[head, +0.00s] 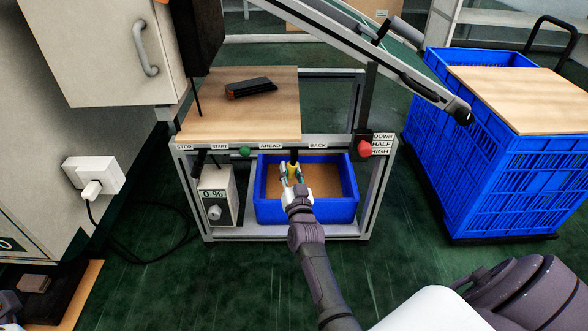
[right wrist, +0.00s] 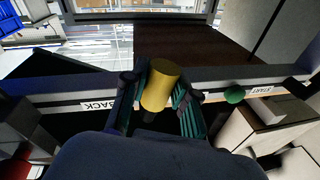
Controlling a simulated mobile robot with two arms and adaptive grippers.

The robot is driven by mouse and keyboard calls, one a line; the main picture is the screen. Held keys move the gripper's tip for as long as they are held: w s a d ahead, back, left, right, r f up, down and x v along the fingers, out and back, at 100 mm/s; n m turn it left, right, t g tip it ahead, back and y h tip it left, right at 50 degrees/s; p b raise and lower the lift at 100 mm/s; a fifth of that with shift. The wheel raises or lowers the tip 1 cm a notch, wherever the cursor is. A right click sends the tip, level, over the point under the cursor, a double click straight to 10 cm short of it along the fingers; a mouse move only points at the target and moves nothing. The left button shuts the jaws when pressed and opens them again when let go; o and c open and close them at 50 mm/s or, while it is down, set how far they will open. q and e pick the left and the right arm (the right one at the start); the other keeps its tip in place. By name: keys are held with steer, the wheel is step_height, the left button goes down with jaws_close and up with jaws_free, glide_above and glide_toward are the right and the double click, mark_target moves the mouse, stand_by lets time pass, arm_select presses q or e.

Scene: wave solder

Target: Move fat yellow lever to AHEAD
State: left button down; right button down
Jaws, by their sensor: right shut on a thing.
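The fat yellow lever (head: 292,169) hangs on a dark stem at the front rail of the frame. In the head view it stands between the AHEAD label (head: 270,146) and the BACK label (head: 317,146). My right gripper (head: 292,173) is shut on it; the right wrist view shows the yellow knob (right wrist: 161,84) between the two fingers (right wrist: 160,98). The BACK label also shows in the right wrist view (right wrist: 99,105), left of the fingers. The AHEAD label is not readable there. My left gripper is not clearly seen.
A green button (head: 244,152) sits by the START label (head: 220,147). A red knob (head: 364,148) stands by the DOWN, HALF, HIGH labels. A blue bin (head: 280,212) lies below the lever. A grey box reading 0 % (head: 213,194) stands left of it.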

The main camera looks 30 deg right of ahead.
steer(key=shift+w+a+r+m+h, duration=0.15)
steer(key=shift+a+m+h, duration=0.15)
steer(key=shift+m, duration=0.5)
steer(key=c, duration=0.9)
jaws_free()
steer(key=shift+d, duration=0.1)
